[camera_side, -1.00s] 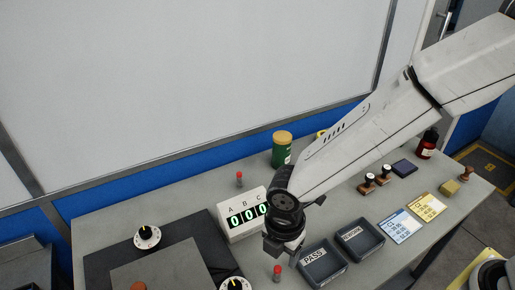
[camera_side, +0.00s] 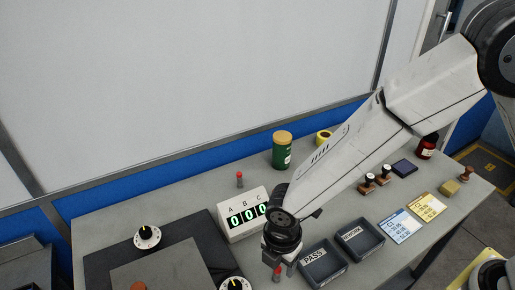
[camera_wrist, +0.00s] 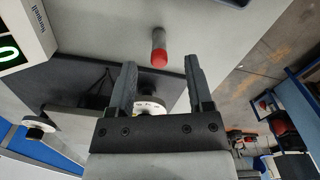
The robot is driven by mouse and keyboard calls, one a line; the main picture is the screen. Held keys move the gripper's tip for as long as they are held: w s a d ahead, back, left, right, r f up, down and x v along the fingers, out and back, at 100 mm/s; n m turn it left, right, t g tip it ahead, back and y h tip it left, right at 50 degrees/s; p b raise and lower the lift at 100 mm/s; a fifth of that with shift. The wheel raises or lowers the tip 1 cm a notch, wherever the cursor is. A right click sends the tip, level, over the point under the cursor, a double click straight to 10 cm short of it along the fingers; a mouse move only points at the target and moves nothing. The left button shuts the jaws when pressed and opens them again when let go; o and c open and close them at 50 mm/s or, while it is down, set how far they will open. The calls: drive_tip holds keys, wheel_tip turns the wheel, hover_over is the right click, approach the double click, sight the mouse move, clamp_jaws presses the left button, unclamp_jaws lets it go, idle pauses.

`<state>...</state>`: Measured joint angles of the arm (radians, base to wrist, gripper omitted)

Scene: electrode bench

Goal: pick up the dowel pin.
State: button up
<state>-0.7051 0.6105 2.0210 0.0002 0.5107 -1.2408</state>
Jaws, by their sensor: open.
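A dowel pin, a small grey cylinder with a red end (camera_wrist: 159,50), shows in the wrist view just beyond my fingertips, between the lines of the two fingers. In the side view the red-topped pin (camera_side: 277,273) stands at the front of the bench, right below my gripper (camera_side: 283,266), which partly hides it. My gripper (camera_wrist: 160,64) is open and empty, with a finger on either side of the pin's line and a gap to each. Whether the fingertips are level with the pin is hard to tell.
A similar red-topped pin (camera_side: 239,180) stands further back. The counter box reading 000 (camera_side: 247,216) is close to my gripper's left. The PASS tray (camera_side: 340,264) and a second tray (camera_side: 380,237) are to its right. A dial (camera_side: 148,237) sits at left.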

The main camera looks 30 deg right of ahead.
sight(277, 270)
drive_tip(key=shift+a+f, duration=0.1)
drive_tip(key=shift+f, duration=1.85)
clamp_jaws()
